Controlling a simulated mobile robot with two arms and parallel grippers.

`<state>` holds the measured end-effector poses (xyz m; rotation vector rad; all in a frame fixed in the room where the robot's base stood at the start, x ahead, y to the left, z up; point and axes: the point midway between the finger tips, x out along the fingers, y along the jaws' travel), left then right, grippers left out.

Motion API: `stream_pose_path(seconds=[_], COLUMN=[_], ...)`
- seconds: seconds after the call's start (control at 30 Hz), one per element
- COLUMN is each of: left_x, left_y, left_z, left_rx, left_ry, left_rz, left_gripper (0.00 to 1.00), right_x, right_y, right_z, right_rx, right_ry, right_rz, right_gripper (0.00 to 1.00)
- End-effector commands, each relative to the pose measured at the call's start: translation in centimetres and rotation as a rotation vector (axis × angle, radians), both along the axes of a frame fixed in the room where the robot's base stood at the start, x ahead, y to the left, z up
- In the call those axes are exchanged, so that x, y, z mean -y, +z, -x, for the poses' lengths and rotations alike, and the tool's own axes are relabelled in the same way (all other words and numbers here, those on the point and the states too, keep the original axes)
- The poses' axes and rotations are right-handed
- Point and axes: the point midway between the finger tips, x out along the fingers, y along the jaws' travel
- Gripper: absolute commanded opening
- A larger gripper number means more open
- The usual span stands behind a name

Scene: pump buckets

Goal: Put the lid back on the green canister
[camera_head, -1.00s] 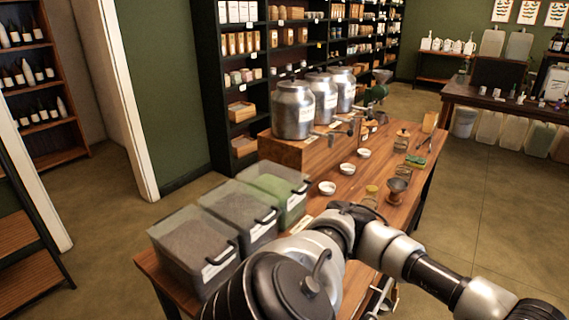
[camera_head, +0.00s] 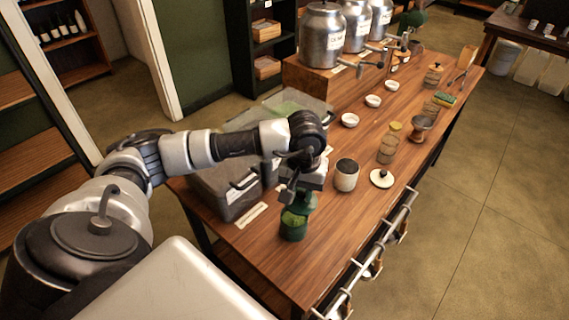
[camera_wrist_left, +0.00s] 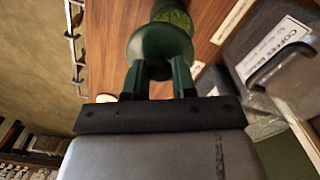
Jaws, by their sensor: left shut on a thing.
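The green canister (camera_head: 293,229) stands on the wooden table near its front corner, with green contents showing at its open top. My left gripper (camera_head: 303,191) is above it, pointing down, shut on the green lid (camera_head: 307,203). The lid is over the canister's far right side, and I cannot tell whether they touch. In the left wrist view, the gripper's two fingers (camera_wrist_left: 159,79) pinch the lid's knob, and the round lid (camera_wrist_left: 160,43) partly hides the canister (camera_wrist_left: 174,14). My right gripper is out of view.
Lidded bins (camera_head: 225,192) stand left, behind my arm. A rail (camera_head: 362,268) runs along the front edge. Jars and bowls stand farther back.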

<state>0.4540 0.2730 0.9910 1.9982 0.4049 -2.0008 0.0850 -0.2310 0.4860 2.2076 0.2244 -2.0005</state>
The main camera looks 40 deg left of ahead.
Motion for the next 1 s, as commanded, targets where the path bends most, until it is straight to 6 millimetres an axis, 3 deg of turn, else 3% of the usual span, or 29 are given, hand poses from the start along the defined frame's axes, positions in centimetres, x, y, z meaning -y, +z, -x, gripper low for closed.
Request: stream_pose_path(seconds=[0.1,0.27,0.63,0.7,1.0], left_x=[-1.1,-1.2,-1.1,-1.1,-1.1], left_y=[0.1,-0.8,-4.3,-5.1,-5.7], left_z=[-0.6,-0.7,-0.6,-0.7,-0.6], left_rx=[0.000,0.001,-0.001,0.002,0.001], left_ry=[0.044,0.046,0.044,0.043,0.043], left_rz=[0.000,0.000,-0.001,-0.001,0.000], left_gripper=[0.17,0.17,0.17,0.17,0.17], right_x=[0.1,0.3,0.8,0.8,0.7], right_y=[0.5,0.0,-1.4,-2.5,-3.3], right_z=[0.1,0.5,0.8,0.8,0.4], right_rx=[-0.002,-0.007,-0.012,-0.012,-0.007], right_ry=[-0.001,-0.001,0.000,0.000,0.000], right_rz=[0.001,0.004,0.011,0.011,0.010], right_gripper=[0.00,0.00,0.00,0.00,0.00])
